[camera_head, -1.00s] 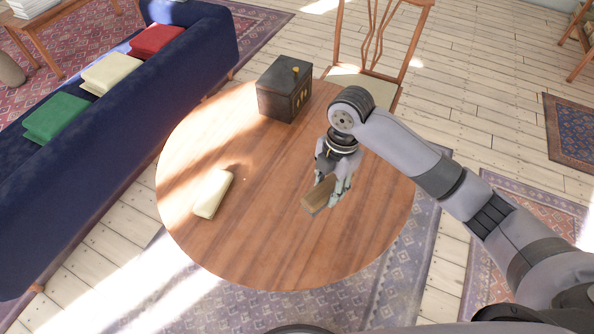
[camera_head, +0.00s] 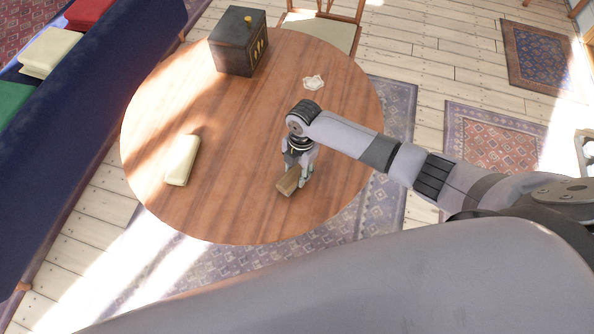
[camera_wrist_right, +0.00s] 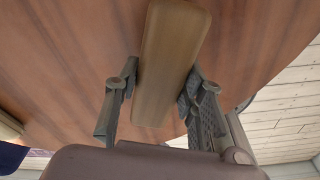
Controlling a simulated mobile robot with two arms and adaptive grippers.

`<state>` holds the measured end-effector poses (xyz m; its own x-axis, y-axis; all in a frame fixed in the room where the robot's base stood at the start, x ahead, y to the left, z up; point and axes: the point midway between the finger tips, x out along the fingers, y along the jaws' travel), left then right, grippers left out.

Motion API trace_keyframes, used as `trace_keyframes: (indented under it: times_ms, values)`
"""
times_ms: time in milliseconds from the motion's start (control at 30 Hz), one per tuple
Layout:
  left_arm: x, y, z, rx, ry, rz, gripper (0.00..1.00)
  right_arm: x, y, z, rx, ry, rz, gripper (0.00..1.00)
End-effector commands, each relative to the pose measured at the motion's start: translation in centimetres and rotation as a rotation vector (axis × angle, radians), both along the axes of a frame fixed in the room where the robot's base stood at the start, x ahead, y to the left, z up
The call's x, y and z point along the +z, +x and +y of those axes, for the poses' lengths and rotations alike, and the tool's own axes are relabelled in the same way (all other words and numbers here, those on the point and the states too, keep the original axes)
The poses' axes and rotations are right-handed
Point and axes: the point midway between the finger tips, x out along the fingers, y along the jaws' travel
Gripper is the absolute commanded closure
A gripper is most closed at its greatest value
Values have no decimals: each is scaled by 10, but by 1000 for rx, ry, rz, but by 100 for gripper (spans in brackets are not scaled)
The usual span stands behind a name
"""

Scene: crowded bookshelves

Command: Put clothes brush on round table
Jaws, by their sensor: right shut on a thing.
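The clothes brush (camera_head: 288,183) is a brown wooden block held in my right gripper (camera_head: 299,176). In the right wrist view the brush (camera_wrist_right: 172,60) lies between the two fingers of the right gripper (camera_wrist_right: 162,95), which is shut on it. The gripper is over the near right part of the round table (camera_head: 235,130), and the brush is above or at the wooden top; whether it touches the top I cannot tell. The table top also fills much of the right wrist view (camera_wrist_right: 70,60). My left gripper is not in view.
A dark box with a gold knob (camera_head: 238,42) stands at the table's back. A cream block (camera_head: 182,160) lies at its left, and a small white item (camera_head: 313,82) at its back right. A chair (camera_head: 320,32) stands behind; a blue sofa (camera_head: 95,80) is left. The table's middle is clear.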

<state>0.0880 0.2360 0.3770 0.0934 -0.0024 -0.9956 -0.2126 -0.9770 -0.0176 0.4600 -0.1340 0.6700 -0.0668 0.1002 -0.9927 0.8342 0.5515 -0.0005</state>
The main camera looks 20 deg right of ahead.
Motion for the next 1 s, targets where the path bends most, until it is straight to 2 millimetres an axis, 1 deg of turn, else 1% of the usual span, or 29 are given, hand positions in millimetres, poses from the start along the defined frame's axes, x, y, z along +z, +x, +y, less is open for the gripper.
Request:
trace_keyframes:
  times_ms: [33, 100, 333, 433, 467, 733, 1000]
  values:
    - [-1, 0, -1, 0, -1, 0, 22, -5, 0, 0, 0, 0, 0, 95]
    - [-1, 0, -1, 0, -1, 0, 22, -7, 1, 0, 1, -1, -2, 95]
    - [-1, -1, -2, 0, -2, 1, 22, -7, 1, 0, 1, -1, -3, 95]
    - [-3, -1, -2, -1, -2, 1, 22, -11, 1, 0, 0, 0, -1, 95]
    - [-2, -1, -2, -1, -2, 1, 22, -10, 1, 0, 0, 0, -1, 62]
    - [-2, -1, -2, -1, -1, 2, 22, -10, 0, 0, 0, 0, -1, 44]
    - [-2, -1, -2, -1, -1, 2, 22, -9, 0, 0, 0, 0, -1, 44]
